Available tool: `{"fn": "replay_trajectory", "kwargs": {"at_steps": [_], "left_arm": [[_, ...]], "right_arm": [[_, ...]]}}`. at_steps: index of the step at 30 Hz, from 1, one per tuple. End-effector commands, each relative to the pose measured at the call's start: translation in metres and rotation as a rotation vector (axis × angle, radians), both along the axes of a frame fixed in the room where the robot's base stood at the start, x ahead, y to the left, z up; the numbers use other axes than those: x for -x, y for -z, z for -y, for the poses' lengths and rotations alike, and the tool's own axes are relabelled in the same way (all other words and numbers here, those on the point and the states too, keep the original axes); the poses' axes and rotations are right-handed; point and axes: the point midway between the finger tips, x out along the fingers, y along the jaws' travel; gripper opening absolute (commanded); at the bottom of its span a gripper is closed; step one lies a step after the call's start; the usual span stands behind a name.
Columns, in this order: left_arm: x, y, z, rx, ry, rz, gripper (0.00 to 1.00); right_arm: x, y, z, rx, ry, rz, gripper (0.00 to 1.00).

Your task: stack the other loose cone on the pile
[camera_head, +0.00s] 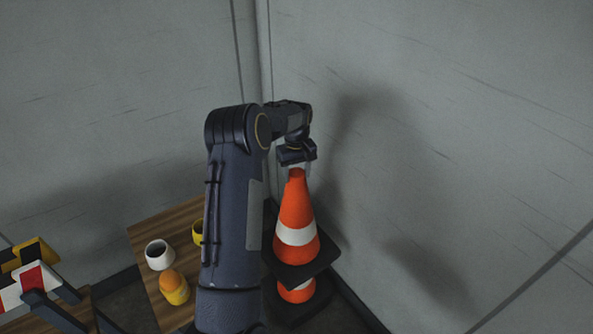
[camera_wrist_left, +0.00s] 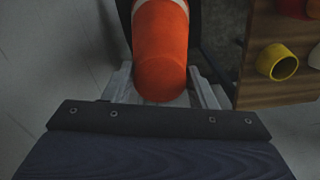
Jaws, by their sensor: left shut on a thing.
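An orange cone (camera_head: 296,215) with a white band and a black square base hangs upright from my left gripper (camera_head: 297,166). The gripper is shut on its tip from above. The tip also fills the middle of the left wrist view (camera_wrist_left: 161,66), between the two grey fingers. Directly below the held cone, the pile (camera_head: 297,295) shows as a strip of orange and white above a dark base. The held cone's base hides the top of the pile, so I cannot tell how far it is down over it. My right gripper is not in view.
A wooden table (camera_head: 150,238) stands left of the pile, with a white cup (camera_head: 159,254), a yellow cup (camera_head: 197,232) and an orange-yellow item (camera_head: 174,287). A striped barrier (camera_head: 33,280) is at the lower left. Grey walls close in behind and right of the cones.

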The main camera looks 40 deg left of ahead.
Motion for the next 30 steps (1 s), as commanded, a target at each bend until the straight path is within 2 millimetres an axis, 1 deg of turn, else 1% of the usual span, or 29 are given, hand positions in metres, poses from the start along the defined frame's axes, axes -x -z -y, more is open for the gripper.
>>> {"fn": "replay_trajectory", "kwargs": {"at_steps": [1,3,30], "left_arm": [[-0.001,0.005,0.000,-0.001,0.000,0.004,0.00],[-0.001,0.010,-0.001,-0.002,-0.001,0.005,0.00],[-0.001,0.078,-0.001,-0.002,-0.001,0.005,0.00]], "right_arm": [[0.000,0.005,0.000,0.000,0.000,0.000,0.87],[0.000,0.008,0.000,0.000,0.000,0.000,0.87],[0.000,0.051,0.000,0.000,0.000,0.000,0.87]]}}
